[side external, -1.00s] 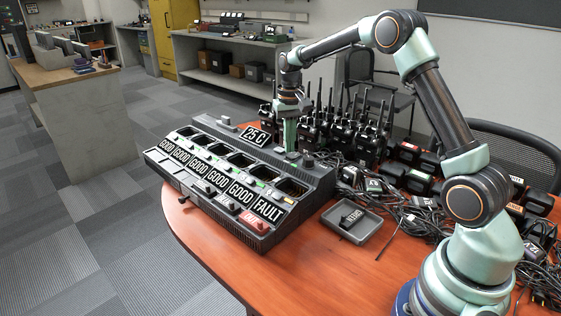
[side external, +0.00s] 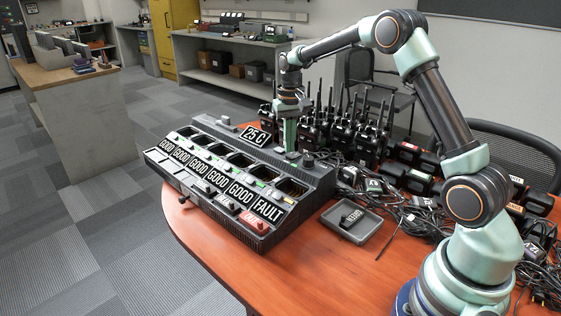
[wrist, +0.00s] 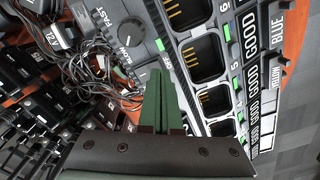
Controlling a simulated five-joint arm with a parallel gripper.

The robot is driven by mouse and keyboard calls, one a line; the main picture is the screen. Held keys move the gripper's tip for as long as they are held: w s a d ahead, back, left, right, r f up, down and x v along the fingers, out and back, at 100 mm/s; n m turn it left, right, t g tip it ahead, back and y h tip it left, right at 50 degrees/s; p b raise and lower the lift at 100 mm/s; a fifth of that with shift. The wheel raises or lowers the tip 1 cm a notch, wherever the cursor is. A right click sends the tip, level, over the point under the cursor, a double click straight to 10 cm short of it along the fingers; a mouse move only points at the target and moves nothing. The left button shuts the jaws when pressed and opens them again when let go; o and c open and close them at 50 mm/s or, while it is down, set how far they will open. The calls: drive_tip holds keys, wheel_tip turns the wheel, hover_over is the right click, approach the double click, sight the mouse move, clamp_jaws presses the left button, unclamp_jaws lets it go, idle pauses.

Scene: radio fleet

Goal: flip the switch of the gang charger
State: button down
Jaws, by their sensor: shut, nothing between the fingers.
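The gang charger (side external: 222,203) is a long dark grey unit on the table, with a row of bays and tags reading GOOD and one FAULT. It also shows in the wrist view (wrist: 185,28). My gripper (side external: 291,153) is shut and empty, pointing down at the charger's rear top strip, near its right end. In the wrist view its green fingers (wrist: 156,74) lie beside an OFF label, between the speed knob (wrist: 131,32) and the bays. A small green mark shows near that label.
Several upright radios (side external: 352,135) stand behind the charger. A grey tray (side external: 351,222) sits at its right on the wooden table (side external: 300,275). Tangled cables and black packs crowd the right side. The table's front is clear.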

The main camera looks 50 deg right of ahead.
sight(289, 157)
drive_tip(key=shift+f, duration=0.95)
idle(0.9)
drive_tip(key=shift+r, duration=3.55)
drive_tip(key=shift+r, duration=0.1)
drive_tip(key=s+a+r+n+t, duration=0.4)
drive_tip(key=s+a+r, duration=0.4)
drive_tip(key=s+a, duration=0.45)
drive_tip(key=s+f+n+t, duration=0.1)
drive_tip(key=s+f+n, duration=0.1)
drive_tip(key=s, duration=0.5)
drive_tip(key=shift+s+a+f+t, duration=0.15)
drive_tip(key=shift+s+a+t, duration=0.2)
drive_tip(key=shift+a, duration=0.1)
